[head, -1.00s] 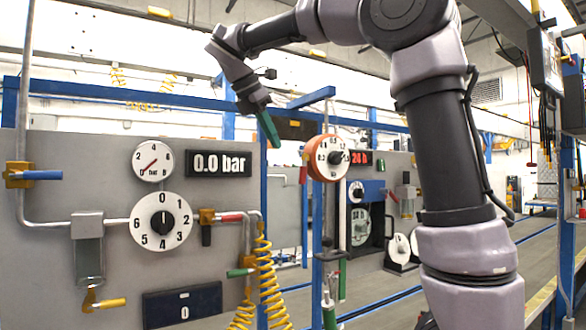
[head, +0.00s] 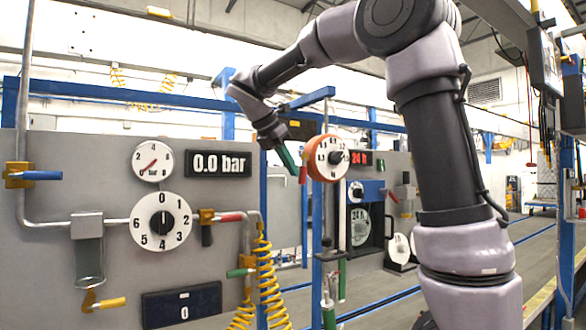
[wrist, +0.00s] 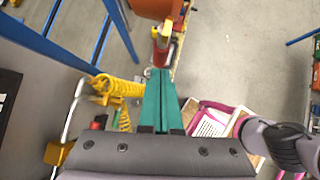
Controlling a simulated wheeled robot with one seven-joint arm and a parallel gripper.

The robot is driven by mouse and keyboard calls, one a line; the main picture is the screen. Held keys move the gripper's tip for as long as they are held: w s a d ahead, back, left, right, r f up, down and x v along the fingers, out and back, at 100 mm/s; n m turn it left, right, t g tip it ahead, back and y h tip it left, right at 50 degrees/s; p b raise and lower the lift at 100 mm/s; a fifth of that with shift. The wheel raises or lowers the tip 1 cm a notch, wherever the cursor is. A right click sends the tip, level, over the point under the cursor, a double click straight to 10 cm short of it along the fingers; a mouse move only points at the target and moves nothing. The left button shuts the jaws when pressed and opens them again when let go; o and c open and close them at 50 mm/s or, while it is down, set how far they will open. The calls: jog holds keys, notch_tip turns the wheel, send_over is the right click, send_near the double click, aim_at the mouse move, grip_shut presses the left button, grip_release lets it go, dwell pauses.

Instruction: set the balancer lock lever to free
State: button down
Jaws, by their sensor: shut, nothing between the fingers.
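The orange balancer (head: 328,158), with a white dial face, hangs under a blue beam. A short red lever (head: 303,174) sticks down at its left side; I take it for the lock lever. Its marked setting cannot be read. My gripper (head: 292,168), with green fingers, is shut and empty, pointing down just left of the red lever. In the wrist view the shut fingers (wrist: 160,74) point at a red part (wrist: 162,53) below the orange balancer housing (wrist: 152,7). Whether the fingertips touch it cannot be told.
A grey panel (head: 100,230) with gauge, numbered dial and valve handles stands at left. A coiled yellow hose (head: 268,280) hangs by its right edge. A blue post (head: 317,225) stands under the balancer. A dark-framed unit (head: 367,215) is right of it.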

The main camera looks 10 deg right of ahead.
aim_at(303, 175)
jog(key=shift+w+d, duration=0.15)
jog(key=shift+d, duration=0.2)
jog(key=shift+d+f, duration=0.1)
jog(key=shift+w+d+f+h, duration=0.1)
jog(key=shift+w+d+h, duration=0.05)
jog(key=shift+d+h, duration=0.15)
jog(key=shift+w+d+f+t+h, duration=0.15)
jog(key=shift+t+h, duration=0.15)
jog(key=shift+h, duration=0.2)
jog(key=shift+d, duration=0.1)
